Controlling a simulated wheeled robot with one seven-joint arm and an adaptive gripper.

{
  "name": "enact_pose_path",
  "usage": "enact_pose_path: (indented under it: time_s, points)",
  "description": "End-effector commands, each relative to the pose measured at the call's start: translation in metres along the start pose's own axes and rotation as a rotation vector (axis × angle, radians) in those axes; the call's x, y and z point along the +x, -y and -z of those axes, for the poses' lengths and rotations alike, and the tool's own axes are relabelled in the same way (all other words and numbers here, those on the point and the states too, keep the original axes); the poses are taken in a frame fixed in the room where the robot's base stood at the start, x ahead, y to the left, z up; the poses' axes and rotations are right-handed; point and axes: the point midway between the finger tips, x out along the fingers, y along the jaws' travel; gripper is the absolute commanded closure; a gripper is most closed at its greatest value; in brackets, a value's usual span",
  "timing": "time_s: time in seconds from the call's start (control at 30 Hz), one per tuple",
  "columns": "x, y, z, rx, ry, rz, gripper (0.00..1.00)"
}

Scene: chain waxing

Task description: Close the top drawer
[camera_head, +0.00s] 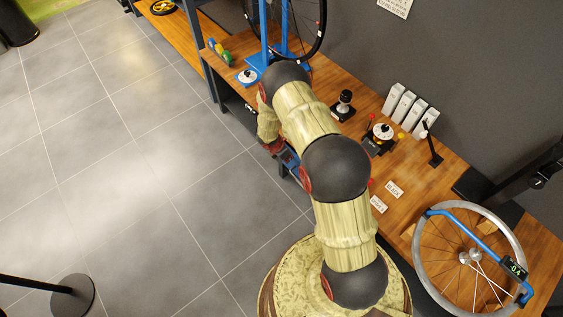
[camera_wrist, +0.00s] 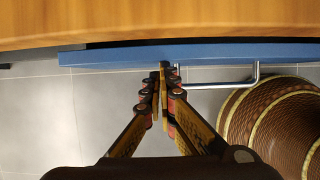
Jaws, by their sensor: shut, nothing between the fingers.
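In the head view a small part of the blue drawer (camera_head: 291,160) shows beside my arm, at the bench's front edge. My arm hides most of the drawer there.
The wooden bench top (camera_head: 345,125) carries a waxing pot with a red knob (camera_head: 381,132), white boxes (camera_head: 398,102), small labels and a dark-based tool. A wheel (camera_head: 468,258) lies at the right end.

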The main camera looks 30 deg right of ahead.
Motion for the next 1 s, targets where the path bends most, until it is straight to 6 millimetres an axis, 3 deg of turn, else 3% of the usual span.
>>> enact_pose_path:
  time_s: [0.53,0.77,0.87,1.0]
  points:
    - [0.002,0.0,-0.004,-0.001,0.0,0.0,1.0]
    - [-0.004,-0.004,0.013,0.0,-0.001,0.001,1.0]
    - [-0.01,-0.008,0.028,0.0,0.0,0.002,1.0]
    - [-0.048,-0.009,0.024,0.004,0.001,0.0,1.0]
